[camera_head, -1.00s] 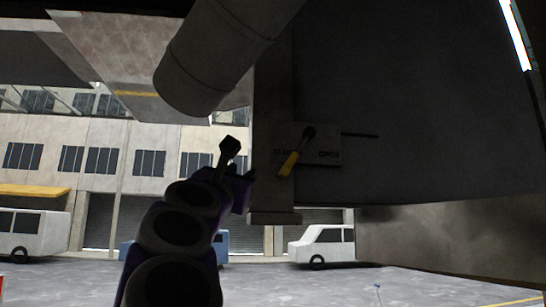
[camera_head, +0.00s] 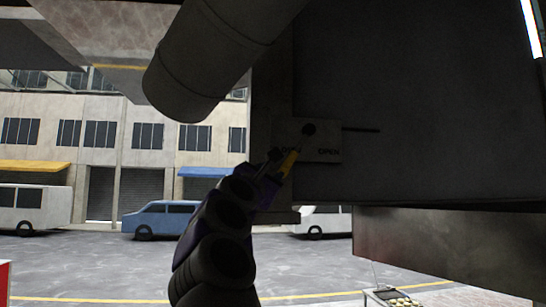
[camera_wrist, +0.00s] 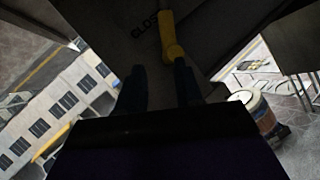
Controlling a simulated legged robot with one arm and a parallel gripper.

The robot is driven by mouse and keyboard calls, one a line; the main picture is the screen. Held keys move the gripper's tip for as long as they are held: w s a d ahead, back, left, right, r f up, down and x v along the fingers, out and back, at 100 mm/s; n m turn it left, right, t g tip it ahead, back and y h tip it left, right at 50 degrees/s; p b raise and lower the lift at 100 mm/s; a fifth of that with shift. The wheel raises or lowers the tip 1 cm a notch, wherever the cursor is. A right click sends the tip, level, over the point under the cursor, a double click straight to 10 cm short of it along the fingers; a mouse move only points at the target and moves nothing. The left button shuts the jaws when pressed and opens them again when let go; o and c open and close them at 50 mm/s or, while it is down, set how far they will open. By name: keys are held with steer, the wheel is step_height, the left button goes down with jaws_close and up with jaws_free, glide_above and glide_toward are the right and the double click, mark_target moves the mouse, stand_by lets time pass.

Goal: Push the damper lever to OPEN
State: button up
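The damper lever has a dark pivot and a yellow handle (camera_head: 288,162), on a plate (camera_head: 322,142) on the dark oven wall. The handle hangs down and to the left, toward the CLOSED side; the word OPEN is on the plate's right. My gripper (camera_head: 272,160) is at the left of the yellow handle, close to its lower end. In the wrist view the two dark fingers (camera_wrist: 160,85) stand apart with nothing held between them. The yellow handle (camera_wrist: 171,38) ends by the right fingertip; I cannot tell whether they touch. The letters CLOS show beside it.
A thick dark pipe (camera_head: 210,55) hangs at the upper left of the lever. A dark slot or rod (camera_head: 362,129) is right of the pivot. A metal panel (camera_head: 440,245) is below right. A barrel-like container (camera_wrist: 257,108) shows at the right of the wrist view. Vans stand in the street behind.

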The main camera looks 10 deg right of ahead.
mark_target(285, 168)
steer(key=w+d+p, duration=0.1)
steer(key=w+d+r, duration=0.1)
steer(key=d, duration=0.1)
steer(key=d+p, duration=0.1)
steer(key=d, duration=0.1)
steer(key=shift+w+d+r+p, duration=0.15)
steer(key=shift+w+r+p, duration=0.15)
steer(key=shift+w+p, duration=0.1)
steer(key=shift+d+r+p, duration=0.15)
steer(key=shift+r+p, duration=0.05)
steer(key=shift+p, duration=0.1)
steer(key=shift+w+r+p, duration=0.1)
steer(key=shift+w+p, duration=0.15)
steer(key=shift+p, duration=0.05)
steer(key=shift+w+a+f+p, duration=0.1)
steer(key=shift+w+a+p, duration=0.1)
steer(key=shift+w+a, duration=0.3)
steer(key=shift+w+a+f+p, duration=0.1)
steer(key=shift+w+a+p, duration=0.15)
steer(key=shift+w, duration=0.45)
steer(key=shift+s+a+r, duration=0.2)
steer(key=shift+a, duration=0.1)
steer(key=shift+w+d, duration=0.1)
steer(key=shift+d, duration=0.75)
steer(key=shift+c, duration=0.3)
steer(key=c, duration=0.4)
steer(key=shift+a, duration=0.2)
jaws_close()
steer(key=shift+f, duration=0.1)
